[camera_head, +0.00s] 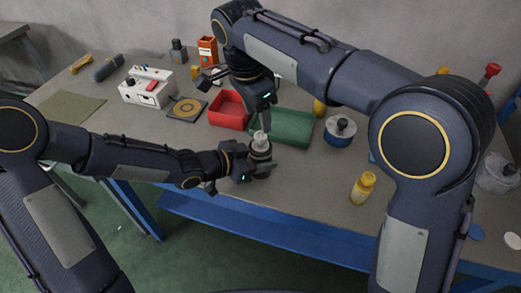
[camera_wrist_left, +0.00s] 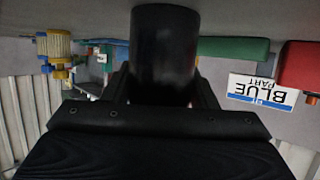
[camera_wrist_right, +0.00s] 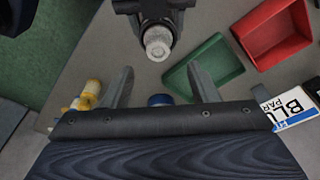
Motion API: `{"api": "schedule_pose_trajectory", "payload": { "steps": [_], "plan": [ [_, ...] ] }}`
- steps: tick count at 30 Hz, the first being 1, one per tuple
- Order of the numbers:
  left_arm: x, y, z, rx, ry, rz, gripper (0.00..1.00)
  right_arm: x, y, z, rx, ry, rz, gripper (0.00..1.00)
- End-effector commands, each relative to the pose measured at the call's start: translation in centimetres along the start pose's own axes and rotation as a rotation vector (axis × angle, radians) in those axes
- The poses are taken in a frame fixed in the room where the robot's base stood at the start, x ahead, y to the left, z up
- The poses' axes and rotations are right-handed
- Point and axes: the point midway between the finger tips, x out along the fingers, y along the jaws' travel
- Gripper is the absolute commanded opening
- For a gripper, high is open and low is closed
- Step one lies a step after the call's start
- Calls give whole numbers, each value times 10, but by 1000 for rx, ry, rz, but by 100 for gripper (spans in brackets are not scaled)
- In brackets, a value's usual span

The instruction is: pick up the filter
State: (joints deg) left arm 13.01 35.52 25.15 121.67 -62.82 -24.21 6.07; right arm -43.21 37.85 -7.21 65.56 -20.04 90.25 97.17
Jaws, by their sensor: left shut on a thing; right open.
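A dark cylinder with a pale, ridged top (camera_head: 261,147), which I take for the filter, is upright in my left gripper (camera_head: 262,165), above the bench's front edge. Its dark body (camera_wrist_left: 165,55) fills the middle of the left wrist view between the fingers. The pale top (camera_wrist_right: 157,40) shows in the right wrist view, beyond and between the finger tips. My right gripper (camera_wrist_right: 160,78) is open and empty. In the head view my right gripper (camera_head: 262,118) is just above the pale top, pointing down; I cannot tell the exact gap.
A red tray (camera_head: 228,122) and a green tray (camera_head: 303,130) lie behind the grippers. A "BLUE PART" sign (camera_wrist_right: 294,108) stands near them. Bare bench (camera_head: 310,185) shows between the left gripper and bottle.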

Motion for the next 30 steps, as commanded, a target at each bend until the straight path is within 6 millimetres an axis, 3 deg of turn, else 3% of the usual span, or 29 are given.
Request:
{"api": "schedule_pose_trajectory", "payload": {
  "steps": [18,27,30],
  "plan": [
    [0,0,0,0,1,0,25,72,3,3,-2,-1,1,54],
    [0,0,0,0,1,0,25,76,2,4,-2,-1,-2,54],
    [0,0,0,0,1,0,25,76,2,4,-2,-1,-2,41]
  ]
}}
